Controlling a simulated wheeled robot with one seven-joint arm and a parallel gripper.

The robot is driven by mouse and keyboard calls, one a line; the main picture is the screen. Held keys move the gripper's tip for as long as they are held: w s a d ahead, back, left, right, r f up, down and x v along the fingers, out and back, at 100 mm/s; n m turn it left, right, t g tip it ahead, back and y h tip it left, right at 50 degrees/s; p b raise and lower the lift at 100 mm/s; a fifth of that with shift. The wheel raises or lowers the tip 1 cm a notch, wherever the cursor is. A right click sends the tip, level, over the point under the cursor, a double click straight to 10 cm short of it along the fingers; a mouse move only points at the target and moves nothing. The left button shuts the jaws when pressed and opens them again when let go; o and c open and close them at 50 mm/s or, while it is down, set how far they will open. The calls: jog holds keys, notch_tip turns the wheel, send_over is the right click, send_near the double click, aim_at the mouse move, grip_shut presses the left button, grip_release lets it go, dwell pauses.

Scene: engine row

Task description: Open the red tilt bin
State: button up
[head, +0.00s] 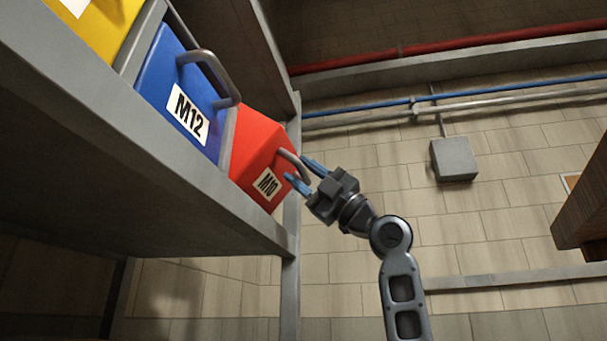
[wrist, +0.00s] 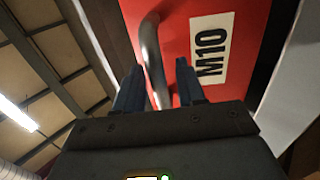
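The red tilt bin (head: 259,143) sits at the right end of the shelf, with a white M10 label and a grey bar handle (head: 293,164) on its front. Its front leans out from the shelf in the head view. In the wrist view the red front (wrist: 190,25) and the handle (wrist: 152,55) are close ahead. My gripper (head: 305,173) is at the handle, its two blue fingers apart. In the wrist view the handle runs down between the fingertips (wrist: 158,85). I see gaps beside the bar; whether a finger touches it I cannot tell.
A blue bin (head: 180,85) labelled M12 is left of the red one, and a yellow bin (head: 100,25) is beyond it. The grey shelf edge (head: 150,160) runs below them. A grey post (head: 291,220) stands by the red bin. Free space lies to the right.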

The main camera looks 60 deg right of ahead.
jog(key=b+v, duration=0.1)
jog(key=v, duration=0.7)
dwell(0.7)
